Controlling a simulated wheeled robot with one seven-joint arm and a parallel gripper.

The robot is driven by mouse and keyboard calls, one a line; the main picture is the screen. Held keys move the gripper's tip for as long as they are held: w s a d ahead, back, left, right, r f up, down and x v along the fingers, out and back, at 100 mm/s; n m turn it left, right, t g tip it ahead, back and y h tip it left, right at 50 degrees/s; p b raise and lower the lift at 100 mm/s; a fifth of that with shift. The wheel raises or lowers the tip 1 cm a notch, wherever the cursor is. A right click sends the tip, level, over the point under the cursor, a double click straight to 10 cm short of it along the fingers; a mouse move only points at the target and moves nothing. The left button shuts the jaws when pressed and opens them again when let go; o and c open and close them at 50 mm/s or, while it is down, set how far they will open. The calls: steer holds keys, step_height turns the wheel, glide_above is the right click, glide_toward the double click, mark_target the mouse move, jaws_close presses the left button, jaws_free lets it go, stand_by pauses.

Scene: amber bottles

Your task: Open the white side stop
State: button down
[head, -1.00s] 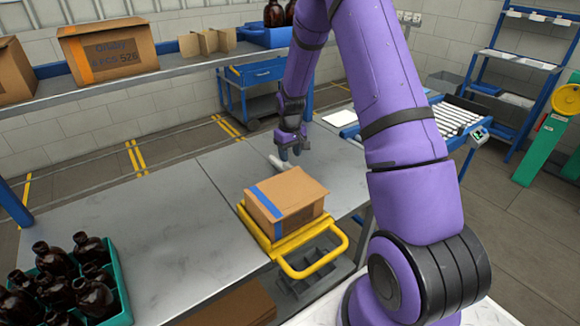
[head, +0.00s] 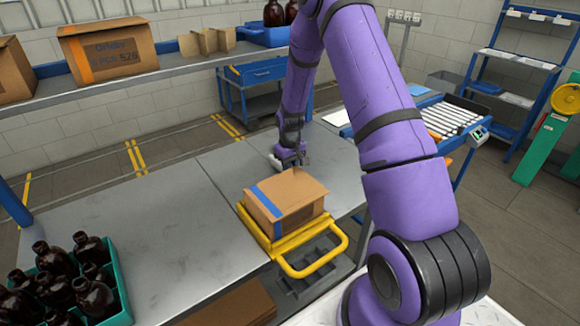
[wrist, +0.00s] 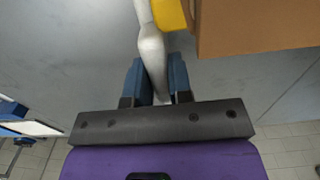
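The white side stop (wrist: 152,52) is a slim, pale lever. In the wrist view it runs down from the top edge, beside the yellow frame, and in between my two fingers. In the head view only a small pale part of the stop (head: 273,161) shows beside my fingers. My gripper (wrist: 155,78) has its blue fingers on both sides of the stop, close against it, and looks shut on it. In the head view my gripper (head: 291,160) is low over the table, behind the cardboard box. The stop's far end is out of the wrist view.
A cardboard box (head: 285,200) with blue tape sits in a yellow frame (head: 312,264) just in front of my gripper. A green crate (head: 118,290) of brown bottles stands at the front left. The grey table (head: 140,225) between is clear. A shelf (head: 190,65) runs along the back.

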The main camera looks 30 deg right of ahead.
steer(key=shift+n, duration=0.4)
steer(key=n, duration=0.2)
steer(key=shift+a+n, duration=0.2)
steer(key=shift+n, duration=0.2)
steer(key=shift+s+a+n, duration=0.1)
steer(key=shift+n, duration=0.8)
steer(key=shift+s+a+n, duration=0.1)
steer(key=shift+n, duration=0.8)
steer(key=c, duration=1)
jaws_free()
